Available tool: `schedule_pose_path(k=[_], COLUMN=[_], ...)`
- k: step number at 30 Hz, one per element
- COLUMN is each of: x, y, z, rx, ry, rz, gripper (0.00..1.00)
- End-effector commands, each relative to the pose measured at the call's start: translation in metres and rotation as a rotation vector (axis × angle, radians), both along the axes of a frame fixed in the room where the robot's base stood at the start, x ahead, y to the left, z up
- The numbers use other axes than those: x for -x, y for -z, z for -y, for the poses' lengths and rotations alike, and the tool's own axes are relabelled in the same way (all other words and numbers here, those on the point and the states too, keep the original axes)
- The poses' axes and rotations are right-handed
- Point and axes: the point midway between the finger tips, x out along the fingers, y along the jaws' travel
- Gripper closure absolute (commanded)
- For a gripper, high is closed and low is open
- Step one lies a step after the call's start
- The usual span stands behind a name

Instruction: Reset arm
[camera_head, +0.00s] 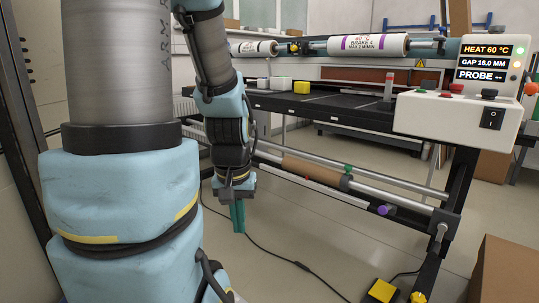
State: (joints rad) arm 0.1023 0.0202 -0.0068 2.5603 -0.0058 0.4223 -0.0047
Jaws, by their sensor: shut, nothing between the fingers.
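My arm hangs down at the left of the view, with a thick grey and pale blue link close to the camera. My gripper (238,217) hangs at the end of the arm, pointing down in front of the machine's lower frame. Its green-teal fingers are together and hold nothing. The fingers are apart from the machine and above the floor.
A black machine table (330,103) with rollers stands behind my gripper. A yellow block (301,87) sits on it. A control box (455,118) is at the right. A yellow pedal (382,291) and a brown box (505,272) are on the floor at lower right.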

Motion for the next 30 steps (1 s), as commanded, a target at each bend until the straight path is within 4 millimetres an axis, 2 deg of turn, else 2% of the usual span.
schedule_pose_path(k=[1, 18, 21, 24, 30], x=[0.000, 0.000, 0.000, 0.000, 0.000], y=[-0.035, -0.211, -0.231, -0.242, -0.246], z=[0.000, 0.000, 0.000, 0.000, 0.000], rx=[0.000, 0.000, 0.000, 0.000, 0.000], ry=[0.000, 0.000, 0.000, 0.000, 0.000], rz=[0.000, 0.000, 0.000, 0.000, 0.000], gripper=[1.00, 1.00, 1.00, 1.00, 1.00])
